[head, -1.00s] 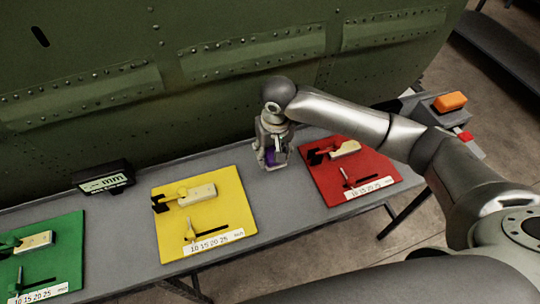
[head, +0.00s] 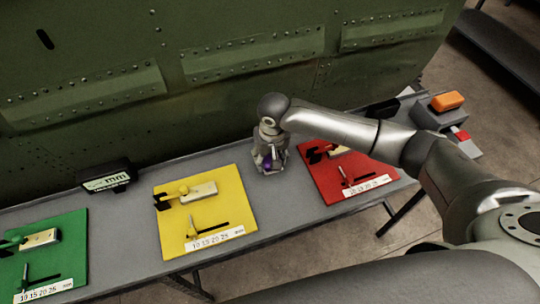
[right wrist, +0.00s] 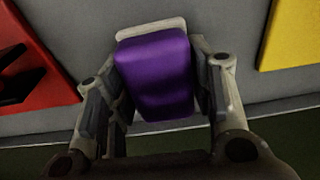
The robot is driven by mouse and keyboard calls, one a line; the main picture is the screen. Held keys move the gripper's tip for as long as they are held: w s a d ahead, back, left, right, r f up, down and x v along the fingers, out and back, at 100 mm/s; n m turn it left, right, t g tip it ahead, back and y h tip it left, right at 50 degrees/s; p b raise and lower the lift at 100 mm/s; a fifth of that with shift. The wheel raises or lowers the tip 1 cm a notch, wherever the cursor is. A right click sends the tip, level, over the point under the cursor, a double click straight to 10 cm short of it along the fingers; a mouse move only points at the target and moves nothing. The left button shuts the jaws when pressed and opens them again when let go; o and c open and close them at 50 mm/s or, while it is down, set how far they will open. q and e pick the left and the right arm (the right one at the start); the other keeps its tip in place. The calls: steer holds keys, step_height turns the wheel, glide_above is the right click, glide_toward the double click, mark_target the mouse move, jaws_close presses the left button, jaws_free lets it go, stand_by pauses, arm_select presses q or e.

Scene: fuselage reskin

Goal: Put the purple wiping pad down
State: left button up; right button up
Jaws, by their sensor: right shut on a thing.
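The purple wiping pad (right wrist: 155,75) is between the fingers of my right gripper (right wrist: 158,95) in the right wrist view, with a pale edge showing along its far side. In the head view, my right gripper (head: 269,164) points down at the grey table between the yellow and red boards, and only a small purple part of the pad (head: 267,162) shows. The gripper is shut on the pad. The pad is at or close above the table surface; I cannot tell whether it touches. My left gripper is not in view.
A yellow board (head: 223,224) lies left of the gripper and a red board (head: 333,189) right of it. A green board (head: 72,252) and a small display (head: 105,178) are further left. A grey box with an orange block (head: 447,101) stands right. The riveted green panel (head: 200,110) rises behind.

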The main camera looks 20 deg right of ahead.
steer(key=shift+s+f, duration=0.35)
steer(key=shift+f, duration=0.15)
steer(key=o, duration=0.9)
steer(key=shift+f, duration=0.15)
steer(key=shift+o, duration=0.4)
steer(key=shift+w+f, duration=0.15)
step_height(320, 180, up, 14)
steer(key=s+b, duration=0.1)
steer(key=shift+s+f, duration=0.1)
steer(key=shift+f, duration=0.1)
